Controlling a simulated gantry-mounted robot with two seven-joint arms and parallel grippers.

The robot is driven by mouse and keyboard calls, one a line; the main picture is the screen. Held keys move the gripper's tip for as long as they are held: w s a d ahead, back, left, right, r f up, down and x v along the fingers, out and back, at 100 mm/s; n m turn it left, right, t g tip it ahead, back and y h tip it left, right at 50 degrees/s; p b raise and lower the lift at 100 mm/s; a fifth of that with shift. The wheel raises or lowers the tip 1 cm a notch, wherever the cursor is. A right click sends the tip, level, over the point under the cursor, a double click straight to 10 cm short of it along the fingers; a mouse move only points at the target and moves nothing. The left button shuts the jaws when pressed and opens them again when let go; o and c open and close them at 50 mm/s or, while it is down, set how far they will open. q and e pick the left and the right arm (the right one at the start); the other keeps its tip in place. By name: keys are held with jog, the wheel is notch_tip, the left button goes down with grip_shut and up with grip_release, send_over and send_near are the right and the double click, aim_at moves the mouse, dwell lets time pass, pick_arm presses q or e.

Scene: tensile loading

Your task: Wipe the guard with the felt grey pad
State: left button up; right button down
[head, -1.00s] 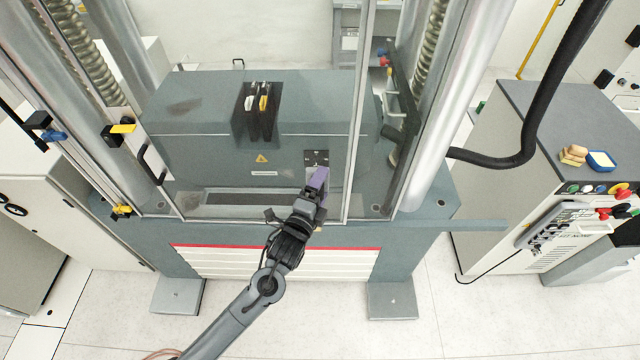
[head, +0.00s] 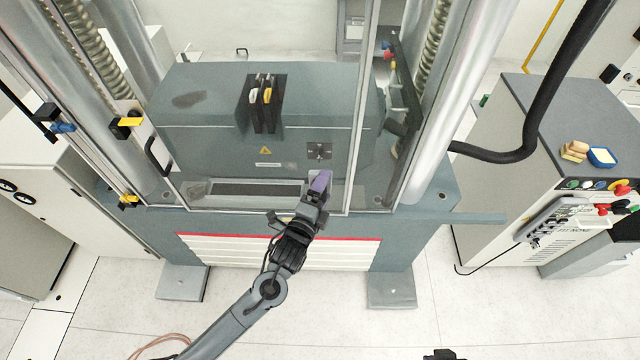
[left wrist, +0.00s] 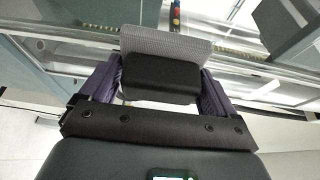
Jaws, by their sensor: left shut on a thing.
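The guard (head: 225,145) is a clear panel in a metal frame on the front of the grey testing machine. A dark smudge (head: 190,99) shows at its upper left and a fainter one (head: 197,188) low at its left. My left gripper (head: 318,187) is in front of the guard's lower right part. In the left wrist view, my left gripper (left wrist: 158,88) is shut on the black block of the felt grey pad (left wrist: 165,44), whose pale grey sheet faces the guard. I cannot tell whether pad and guard touch. A dark piece at the bottom edge may be my right gripper (head: 443,354).
A black handle (head: 157,157) and yellow-black latches (head: 129,122) stand at the guard's left edge. A thick black cable (head: 535,120) hangs at the right. A side cabinet (head: 560,110) carries tan blocks and a blue tray (head: 601,156). The floor in front is clear.

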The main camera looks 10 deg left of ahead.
aim_at(310, 185)
pick_arm(q)
jog(key=shift+d, duration=0.25)
jog(key=shift+s+d+r+h, duration=0.1)
jog(key=shift+d+r+h, duration=0.15)
jog(key=shift+h, duration=0.25)
jog(key=shift+m+h, duration=0.3)
jog(key=a+b, duration=0.2)
jog(key=a, duration=0.1)
jog(key=a+b, duration=0.1)
jog(key=shift+w+a+f+b, duration=0.3)
jog(key=shift+w+a+b, duration=0.05)
jog(key=a+f+y+b, duration=0.1)
jog(key=a+f+b, duration=0.4)
jog(key=a, duration=0.3)
jog(key=w+b, duration=0.2)
jog(key=w, duration=0.1)
jog(key=w+f+b, duration=0.1)
jog(key=shift+w+a, duration=0.4)
jog(key=shift+w+a+b, duration=0.1)
jog(key=shift+w+b, duration=0.25)
jog(key=shift+w, duration=0.2)
